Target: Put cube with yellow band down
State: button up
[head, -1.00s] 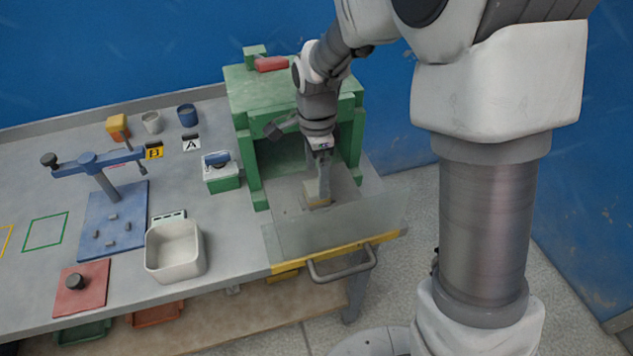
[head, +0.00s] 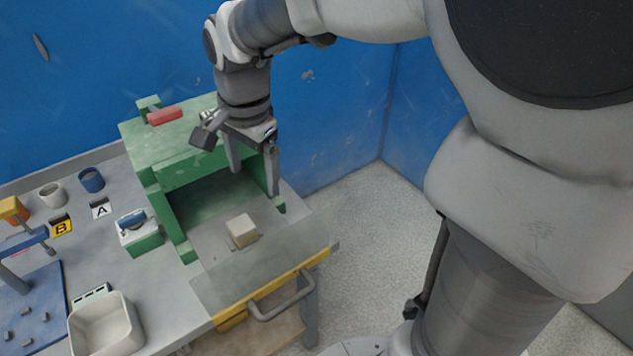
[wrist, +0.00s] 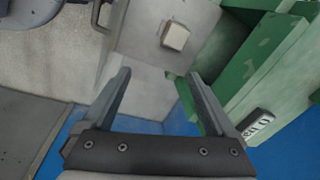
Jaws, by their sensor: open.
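The wrist view shows the cube (wrist: 176,37) beyond the open fingertips, clear of both fingers.
The tray's front edge has a yellow strip and a grey handle (head: 283,298). A green-and-white box (head: 140,235), a white bin (head: 105,325) and a blue cup (head: 91,180) stand to the left. Open floor lies to the right.

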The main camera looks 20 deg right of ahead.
jog(key=s+d+r+n+t, duration=0.2)
jog(key=s+d+n, duration=0.2)
jog(key=s, duration=0.3)
jog(key=s+d+r+n+t, duration=0.2)
jog(key=s+d+n, duration=0.2)
jog(key=s+n, duration=0.2)
jog(key=shift+s+r+n, duration=0.15)
jog(key=shift+s+n, duration=0.25)
jog(key=shift+s, duration=0.35)
jog(key=shift+c, duration=0.2)
